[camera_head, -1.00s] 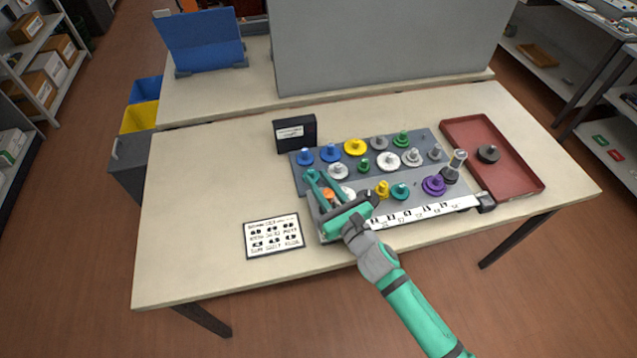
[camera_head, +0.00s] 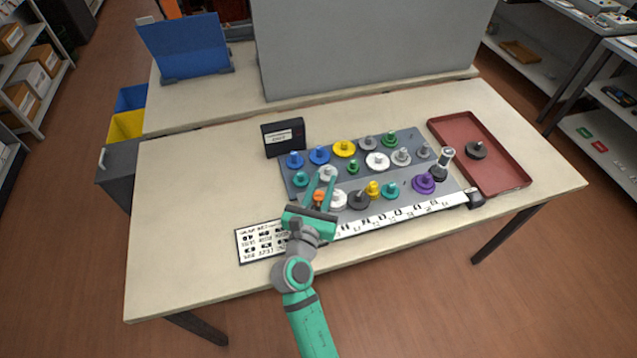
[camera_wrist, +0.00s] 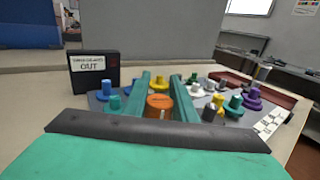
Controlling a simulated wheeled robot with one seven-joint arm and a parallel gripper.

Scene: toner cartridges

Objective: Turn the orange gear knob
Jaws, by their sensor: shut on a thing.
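The orange gear knob (camera_head: 319,196) stands at the front left of the grey board (camera_head: 290,196), among several coloured gear knobs. My gripper (camera_head: 326,180) reaches over the board from the front, with its two teal fingers on either side of the orange knob. In the wrist view the orange knob (camera_wrist: 159,106) sits between the two fingers (camera_wrist: 160,90). The gripper is shut on it. The knob's lower part is hidden by my gripper body.
A black box (camera_head: 284,138) stands behind the board's left corner. A red tray (camera_head: 513,178) with a dark gear (camera_head: 475,150) lies at the right. A white label strip (camera_head: 400,217) runs along the board's front and a printed card (camera_head: 262,242) lies front left. The table's left side is clear.

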